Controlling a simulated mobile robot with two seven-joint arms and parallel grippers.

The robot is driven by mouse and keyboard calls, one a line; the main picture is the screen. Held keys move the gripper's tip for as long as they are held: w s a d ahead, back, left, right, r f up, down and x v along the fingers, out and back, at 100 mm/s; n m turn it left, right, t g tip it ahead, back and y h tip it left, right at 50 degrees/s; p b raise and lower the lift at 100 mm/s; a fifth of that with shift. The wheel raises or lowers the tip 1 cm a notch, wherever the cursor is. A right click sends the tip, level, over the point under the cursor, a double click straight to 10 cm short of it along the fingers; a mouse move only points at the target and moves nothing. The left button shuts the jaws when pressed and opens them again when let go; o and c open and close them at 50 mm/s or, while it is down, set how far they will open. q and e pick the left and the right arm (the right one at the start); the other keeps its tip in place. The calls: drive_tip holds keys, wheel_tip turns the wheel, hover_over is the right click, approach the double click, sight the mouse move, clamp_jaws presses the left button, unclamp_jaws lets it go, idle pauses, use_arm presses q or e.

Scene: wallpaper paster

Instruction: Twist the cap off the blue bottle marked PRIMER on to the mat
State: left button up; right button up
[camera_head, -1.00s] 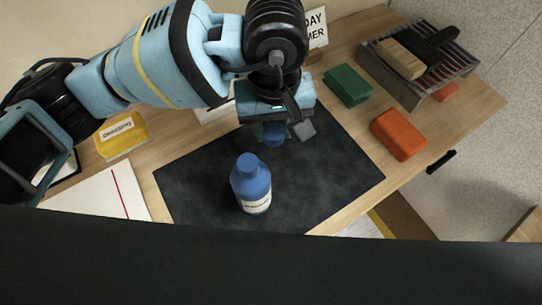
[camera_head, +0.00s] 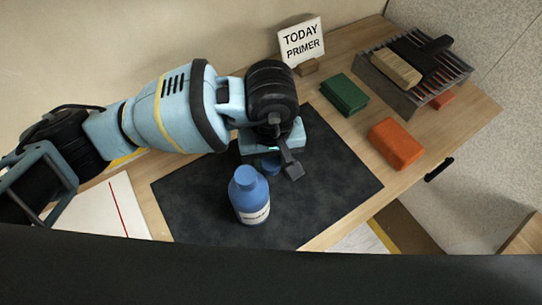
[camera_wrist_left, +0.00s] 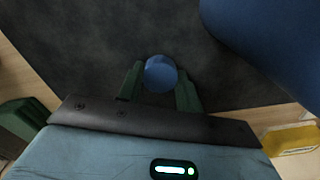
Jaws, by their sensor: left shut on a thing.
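The blue bottle (camera_head: 249,197) with a white label stands upright on the dark mat (camera_head: 325,180). The label is too small to read. The bottle's narrow top is blue in the head view, and I cannot tell if it is open. My left gripper (camera_head: 270,162) is just behind the bottle, low over the mat, shut on a small round blue cap (camera_head: 271,167). In the left wrist view the cap (camera_wrist_left: 160,73) sits between the green fingers, apart from the bottle (camera_wrist_left: 275,40). I cannot tell whether the cap touches the mat. My right gripper is not in view.
A sign (camera_head: 302,41) reading TODAY PRIMER stands at the back. A green block (camera_head: 345,94), an orange block (camera_head: 396,143) and a rack (camera_head: 418,80) with a brush lie to the right. A white sheet (camera_head: 105,210) lies left. The mat's right part is clear.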

sight(272, 163)
use_arm(q)
drive_tip(key=shift+f, duration=0.2)
drive_tip(key=o, duration=1.1)
drive_tip(key=shift+r, duration=0.1)
wheel_tip(272, 163, up, 12)
drive_tip(key=shift+r, duration=0.1)
drive_tip(key=shift+d, duration=0.1)
